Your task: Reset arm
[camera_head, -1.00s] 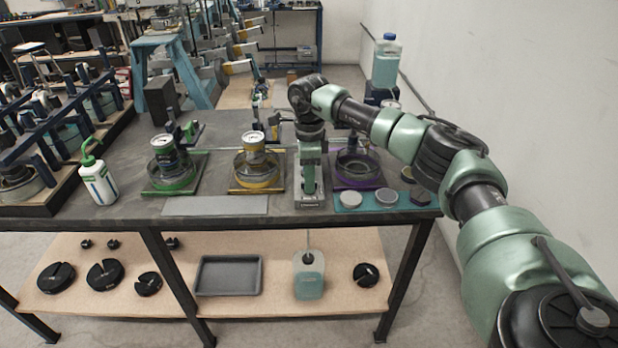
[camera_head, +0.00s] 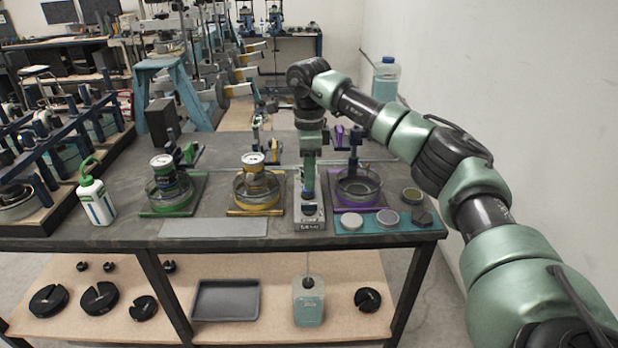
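My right arm comes in from the right and bends down over the dark workbench (camera_head: 120,225). My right gripper (camera_head: 309,168) points down over a small grey stand with a light label (camera_head: 309,215). The stand is between the yellow-based station (camera_head: 257,210) and the purple-based station (camera_head: 358,203). The fingers overlap the stand's upright part in this view. I cannot tell whether they touch it or how far apart they are. My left gripper is not in view.
A green-based station (camera_head: 172,208) and a white bottle with a green spout (camera_head: 95,198) stand to the left. Round pieces lie on a teal mat (camera_head: 385,240) at the bench's right front. The lower shelf holds a grey tray (camera_head: 226,300). A wall is close on the right.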

